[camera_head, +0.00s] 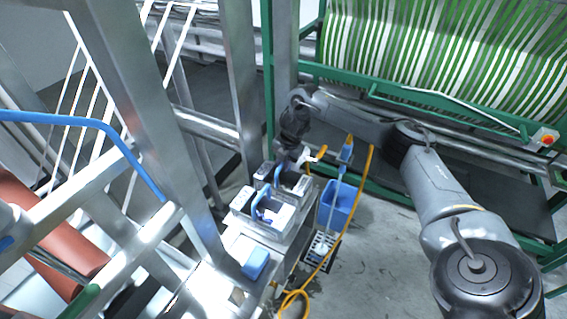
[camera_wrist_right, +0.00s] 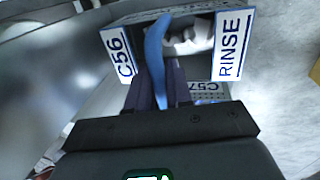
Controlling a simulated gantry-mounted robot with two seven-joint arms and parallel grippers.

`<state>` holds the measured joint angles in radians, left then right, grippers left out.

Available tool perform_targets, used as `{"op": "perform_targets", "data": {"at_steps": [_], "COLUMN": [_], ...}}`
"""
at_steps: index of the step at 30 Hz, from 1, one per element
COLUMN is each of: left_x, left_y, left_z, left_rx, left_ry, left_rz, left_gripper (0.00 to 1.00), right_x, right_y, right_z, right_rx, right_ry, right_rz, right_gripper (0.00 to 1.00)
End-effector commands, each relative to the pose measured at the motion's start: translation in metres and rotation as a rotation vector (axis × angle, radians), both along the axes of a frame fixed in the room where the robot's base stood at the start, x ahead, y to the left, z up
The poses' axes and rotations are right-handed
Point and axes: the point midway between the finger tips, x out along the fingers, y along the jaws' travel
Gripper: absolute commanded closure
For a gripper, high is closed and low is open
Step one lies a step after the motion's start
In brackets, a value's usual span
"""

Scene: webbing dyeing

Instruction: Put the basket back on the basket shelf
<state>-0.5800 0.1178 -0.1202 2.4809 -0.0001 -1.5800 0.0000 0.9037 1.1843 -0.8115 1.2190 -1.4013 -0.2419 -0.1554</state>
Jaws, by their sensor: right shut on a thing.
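My right gripper (camera_head: 284,162) reaches down from the right arm. Its fingers (camera_wrist_right: 162,80) are shut on the blue handle of a white-grey basket (camera_wrist_right: 118,53), labelled C56 and RINSE in the right wrist view. Pale contents show inside it. In the head view this appears to be the farther basket (camera_head: 294,186), partly hidden by the gripper. A second basket with a blue handle (camera_head: 245,213) stands just nearer. A C57 label (camera_wrist_right: 205,87) shows beyond the held basket in the wrist view. Whether the held basket touches its support is unclear. My left gripper is out of view.
A metal stand (camera_head: 236,243) bears a blue block (camera_head: 256,263). A blue bucket (camera_head: 341,203) and a yellow hose (camera_head: 321,268) are on the floor to its right. Steel posts (camera_head: 240,90) rise at left; a green-framed machine with striped webbing (camera_head: 420,50) is behind.

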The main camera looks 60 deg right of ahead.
Motion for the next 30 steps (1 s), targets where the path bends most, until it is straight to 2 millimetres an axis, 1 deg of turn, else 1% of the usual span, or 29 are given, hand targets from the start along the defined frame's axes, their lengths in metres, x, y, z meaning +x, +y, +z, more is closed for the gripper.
{"op": "perform_targets", "data": {"at_steps": [5,6,10,19,23,26,28,30], "left_x": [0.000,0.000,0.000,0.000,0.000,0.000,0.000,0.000], "left_y": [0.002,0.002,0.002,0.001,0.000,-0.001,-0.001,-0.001], "left_z": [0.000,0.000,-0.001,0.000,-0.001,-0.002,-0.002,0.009], "left_rx": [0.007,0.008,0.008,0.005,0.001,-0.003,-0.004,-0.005], "left_ry": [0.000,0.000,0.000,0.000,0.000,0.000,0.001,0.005], "left_rz": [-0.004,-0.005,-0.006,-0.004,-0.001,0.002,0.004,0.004], "left_gripper": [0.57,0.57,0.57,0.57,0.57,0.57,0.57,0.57], "right_x": [0.000,0.000,0.000,0.000,-0.001,-0.003,-0.005,-0.007], "right_y": [0.000,0.000,0.000,0.000,-0.001,-0.001,-0.001,-0.002], "right_z": [0.000,-0.001,-0.001,0.000,0.007,0.017,0.029,0.047], "right_rx": [0.000,0.000,0.000,0.000,-0.001,-0.001,-0.002,-0.004], "right_ry": [-0.001,0.000,0.000,0.000,-0.001,-0.003,-0.004,-0.004], "right_rz": [0.000,0.000,0.000,0.000,0.000,0.001,0.000,0.001], "right_gripper": [1.00,0.76,0.56,0.55,0.55,0.55,0.55,0.55]}}
